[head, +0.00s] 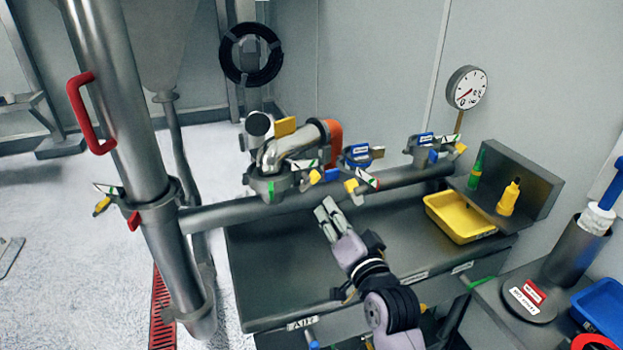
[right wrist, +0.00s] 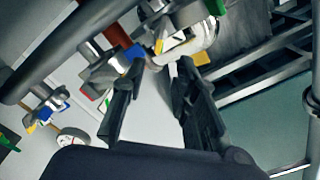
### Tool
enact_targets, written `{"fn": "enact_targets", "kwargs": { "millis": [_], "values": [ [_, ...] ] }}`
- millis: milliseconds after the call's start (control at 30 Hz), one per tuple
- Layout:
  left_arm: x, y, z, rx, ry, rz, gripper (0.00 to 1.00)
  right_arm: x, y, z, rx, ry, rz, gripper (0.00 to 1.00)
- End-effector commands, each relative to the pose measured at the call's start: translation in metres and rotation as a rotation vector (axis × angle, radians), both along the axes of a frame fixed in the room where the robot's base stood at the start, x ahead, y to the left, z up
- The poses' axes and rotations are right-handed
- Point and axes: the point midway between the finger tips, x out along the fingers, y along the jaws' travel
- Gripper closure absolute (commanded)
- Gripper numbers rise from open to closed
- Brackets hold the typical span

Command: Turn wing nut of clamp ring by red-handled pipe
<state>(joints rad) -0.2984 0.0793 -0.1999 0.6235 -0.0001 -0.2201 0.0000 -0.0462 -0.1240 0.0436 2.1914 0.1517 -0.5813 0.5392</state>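The red-handled pipe (head: 115,130) is a thick steel pipe rising at the left, with a red handle (head: 88,112) on its side. A clamp ring (head: 155,200) goes around it lower down, with a small red part (head: 133,221) and a yellow part (head: 102,206) on its left. My right gripper (head: 326,206) is in front of the horizontal pipe, well to the right of that ring. In the right wrist view, its two fingers (right wrist: 160,64) are apart with nothing held between them. Pipe fittings show beyond the tips. My left gripper is not in view.
A horizontal pipe (head: 225,214) with several clamp fittings (head: 270,187) crosses behind my right gripper. A grey bench (head: 280,265) lies below, with a yellow tray (head: 432,207) at right. A round gauge (head: 466,88) stands behind. A blue bin (head: 603,305) is at far right.

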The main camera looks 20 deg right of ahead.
Motion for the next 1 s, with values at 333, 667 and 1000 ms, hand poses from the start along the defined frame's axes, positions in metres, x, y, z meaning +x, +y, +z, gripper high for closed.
{"fn": "enact_targets", "kwargs": {
  "millis": [333,667,1000],
  "values": [
    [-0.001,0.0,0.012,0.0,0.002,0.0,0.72,0.079,0.003,0.002,-0.002,0.001,0.001,0.72],
    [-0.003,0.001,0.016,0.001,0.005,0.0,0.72,0.131,0.004,0.0,-0.003,0.003,0.0,0.72],
    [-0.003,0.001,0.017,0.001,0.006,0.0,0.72,0.141,0.004,-0.001,-0.003,0.003,0.0,0.72]
  ]
}}
